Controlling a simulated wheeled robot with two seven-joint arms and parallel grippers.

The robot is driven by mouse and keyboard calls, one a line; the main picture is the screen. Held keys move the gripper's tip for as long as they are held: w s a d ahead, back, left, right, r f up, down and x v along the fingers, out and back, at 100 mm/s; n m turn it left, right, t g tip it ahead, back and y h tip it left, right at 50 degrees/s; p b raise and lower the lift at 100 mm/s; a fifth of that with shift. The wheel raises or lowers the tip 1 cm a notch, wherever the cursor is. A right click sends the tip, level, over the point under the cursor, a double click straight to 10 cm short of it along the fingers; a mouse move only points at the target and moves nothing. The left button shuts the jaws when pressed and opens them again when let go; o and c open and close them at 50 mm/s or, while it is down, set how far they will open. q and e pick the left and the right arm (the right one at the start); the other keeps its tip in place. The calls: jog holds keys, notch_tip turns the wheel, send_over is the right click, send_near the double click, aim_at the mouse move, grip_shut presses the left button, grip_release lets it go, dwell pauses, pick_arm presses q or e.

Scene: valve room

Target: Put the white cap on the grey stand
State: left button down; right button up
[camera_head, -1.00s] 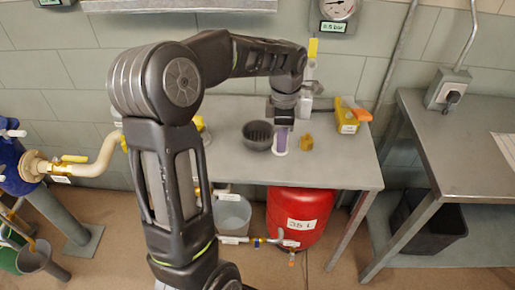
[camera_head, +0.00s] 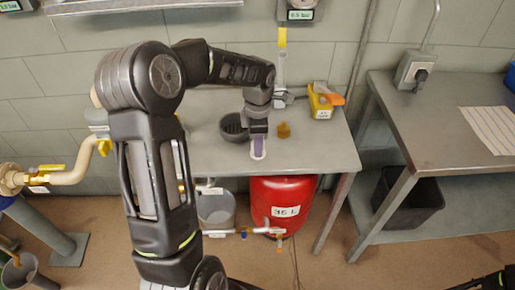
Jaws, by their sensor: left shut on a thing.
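My left gripper (camera_head: 258,136) points down over the front part of the grey table. It is shut on a small piece with a white, rounded lower edge, which looks like the white cap (camera_head: 258,155); a purple part shows just above it. The fingers hide much of the piece, and I cannot tell whether it touches the table top. A dark grey round holder (camera_head: 232,129) with a ribbed inside stands just left of the gripper. I cannot tell surely whether this is the grey stand. My right gripper cannot be made out; only a dark part shows at the lower right corner.
A tall pale post with a yellow top (camera_head: 281,65) and a yellow-orange device (camera_head: 322,101) stand behind. The grey table (camera_head: 325,153) is bare at its right front. A second table (camera_head: 440,130) stands to the right.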

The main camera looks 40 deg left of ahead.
pick_arm(q)
jog(key=shift+f+p, duration=0.3)
jog(key=shift+f, duration=1.55)
jog(key=shift+f, duration=0.15)
jog(key=c, duration=1)
grip_release()
jog(key=shift+c, duration=0.2)
notch_tip(320, 180, up, 12)
jog(key=shift+r+b, duration=0.15)
jog(key=shift+b, duration=0.5)
